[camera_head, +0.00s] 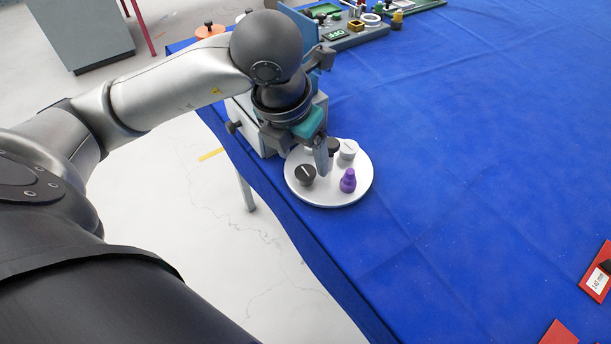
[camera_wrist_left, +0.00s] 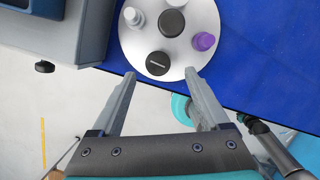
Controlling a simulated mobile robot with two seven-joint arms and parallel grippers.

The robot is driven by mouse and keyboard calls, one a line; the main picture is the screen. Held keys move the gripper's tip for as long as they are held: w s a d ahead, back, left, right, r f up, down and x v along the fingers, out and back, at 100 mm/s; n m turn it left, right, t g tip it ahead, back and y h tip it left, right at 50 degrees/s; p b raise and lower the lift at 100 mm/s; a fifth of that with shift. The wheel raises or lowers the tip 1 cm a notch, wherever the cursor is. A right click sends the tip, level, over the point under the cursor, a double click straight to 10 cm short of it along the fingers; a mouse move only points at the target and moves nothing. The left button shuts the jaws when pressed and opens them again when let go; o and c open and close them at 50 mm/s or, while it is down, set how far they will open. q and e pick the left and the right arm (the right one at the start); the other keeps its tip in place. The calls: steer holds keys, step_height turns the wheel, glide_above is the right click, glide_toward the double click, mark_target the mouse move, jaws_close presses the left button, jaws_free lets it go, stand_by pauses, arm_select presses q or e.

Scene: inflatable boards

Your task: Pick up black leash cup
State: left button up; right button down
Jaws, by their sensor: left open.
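A white round plate (camera_head: 330,199) lies on the blue table near its left edge; its rim also shows in the left wrist view (camera_wrist_left: 128,45). A black cup with a white mark (camera_head: 306,174) stands on the plate's table-edge side; in the left wrist view (camera_wrist_left: 158,64) it is just beyond my fingertips. A second, plain black round piece (camera_wrist_left: 172,22) sits further in, partly hidden by my gripper in the head view. A purple piece (camera_head: 348,181) and a pale piece (camera_head: 347,149) share the plate. My left gripper (camera_head: 323,158) is open, above the plate. My right gripper is out of view.
A grey box with a side knob (camera_head: 234,127) stands beside the plate, close to my left gripper. A tray of small parts (camera_head: 350,38) is at the back. Red cards (camera_head: 597,272) lie at the lower right. The table's middle and right are clear.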

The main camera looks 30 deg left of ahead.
mark_target(305, 173)
arm_select(q)
steer(key=b+x, duration=0.1)
steer(key=x, duration=0.4)
steer(key=shift+s+a+f, duration=0.1)
steer(key=shift+a+f, duration=0.05)
steer(key=shift+f, duration=0.1)
jaws_close()
stand_by(0.4)
